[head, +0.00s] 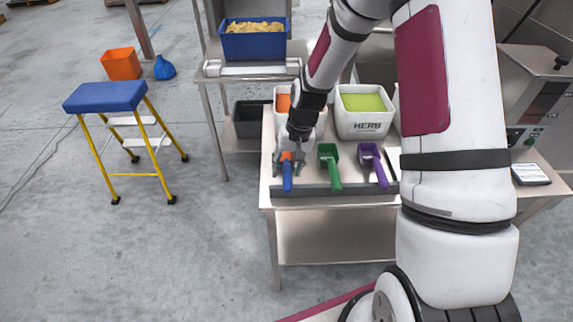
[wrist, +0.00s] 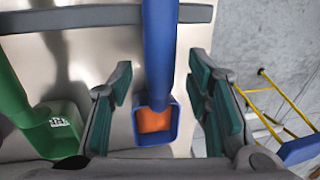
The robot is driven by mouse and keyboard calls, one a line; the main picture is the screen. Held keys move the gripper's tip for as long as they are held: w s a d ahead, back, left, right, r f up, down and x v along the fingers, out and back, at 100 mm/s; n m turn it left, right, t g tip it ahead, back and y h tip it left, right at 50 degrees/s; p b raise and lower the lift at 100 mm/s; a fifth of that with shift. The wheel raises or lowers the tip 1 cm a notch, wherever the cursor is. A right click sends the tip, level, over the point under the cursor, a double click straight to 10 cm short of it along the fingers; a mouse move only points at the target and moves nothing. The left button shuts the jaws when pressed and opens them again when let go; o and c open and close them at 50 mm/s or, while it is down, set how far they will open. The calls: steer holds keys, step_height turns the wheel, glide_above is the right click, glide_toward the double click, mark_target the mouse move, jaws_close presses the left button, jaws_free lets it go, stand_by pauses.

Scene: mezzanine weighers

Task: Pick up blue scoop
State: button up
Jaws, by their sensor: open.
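The blue scoop (head: 287,177) lies on the steel table (head: 275,204), its handle pointing toward the table's front edge. In the wrist view the blue scoop (wrist: 158,60) runs between the two jaws, with its bowl low in the picture and something orange showing inside. My gripper (head: 290,158) is over the bowl end of the scoop in the head view, which it partly hides. In the wrist view my gripper (wrist: 160,92) is open, with one green-padded finger on each side of the scoop and gaps visible on both sides.
A green scoop (head: 330,167) and a purple scoop (head: 373,164) lie to the right on the same table. A white bin of green contents labelled HERB (head: 363,122) stands behind them. A blue-topped step stool (head: 105,97) stands on the floor at left.

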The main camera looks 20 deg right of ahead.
steer(key=shift+a+f, duration=0.1)
steer(key=shift+f, duration=0.35)
jaws_close()
